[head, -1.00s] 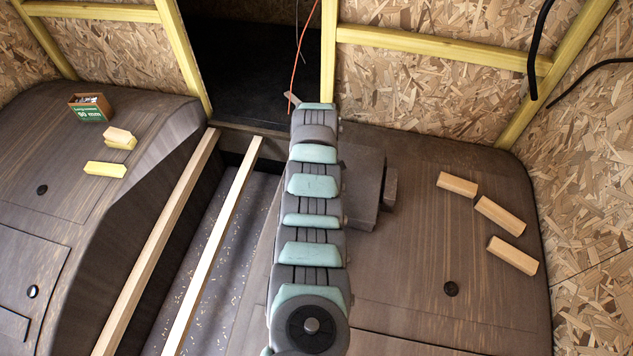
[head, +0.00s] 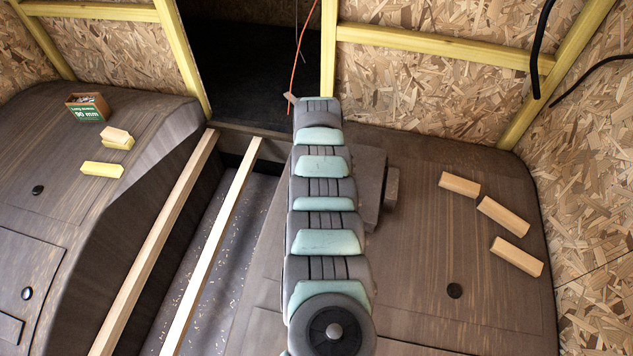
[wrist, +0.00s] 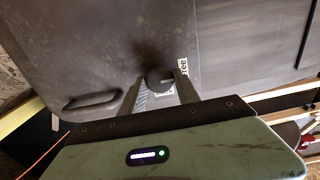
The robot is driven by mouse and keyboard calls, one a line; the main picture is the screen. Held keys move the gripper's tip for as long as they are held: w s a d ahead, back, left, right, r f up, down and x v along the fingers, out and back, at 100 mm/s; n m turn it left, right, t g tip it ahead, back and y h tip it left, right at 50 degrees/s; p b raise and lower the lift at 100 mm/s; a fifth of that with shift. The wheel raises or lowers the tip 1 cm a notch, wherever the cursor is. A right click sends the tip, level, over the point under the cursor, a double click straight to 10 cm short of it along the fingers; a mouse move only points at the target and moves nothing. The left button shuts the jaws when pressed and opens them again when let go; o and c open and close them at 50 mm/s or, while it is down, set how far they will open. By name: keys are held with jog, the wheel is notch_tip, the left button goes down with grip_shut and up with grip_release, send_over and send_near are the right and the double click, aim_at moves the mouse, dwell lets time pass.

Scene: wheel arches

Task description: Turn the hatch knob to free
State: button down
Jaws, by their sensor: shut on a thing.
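In the wrist view, a dark round hatch knob (wrist: 160,79) stands out from a dark brown, worn hatch panel (wrist: 100,50). A small white label reading "free" (wrist: 183,66) sits at the knob's upper right, and another white label is partly hidden below the knob. My gripper (wrist: 160,84) is shut on the knob, with one finger on each side of it. In the head view my arm covers the gripper and the knob.
A dark handle (wrist: 92,101) is on the panel at left. In the head view, wood blocks (head: 499,217) lie on the right arch, with a small box (head: 88,107) and blocks on the left one. Two long battens (head: 212,245) run along the gap between the arches.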

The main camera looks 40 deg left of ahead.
jog(key=c, duration=0.9)
grip_release()
notch_tip(320, 180, up, 11)
jog(key=shift+f, duration=0.1)
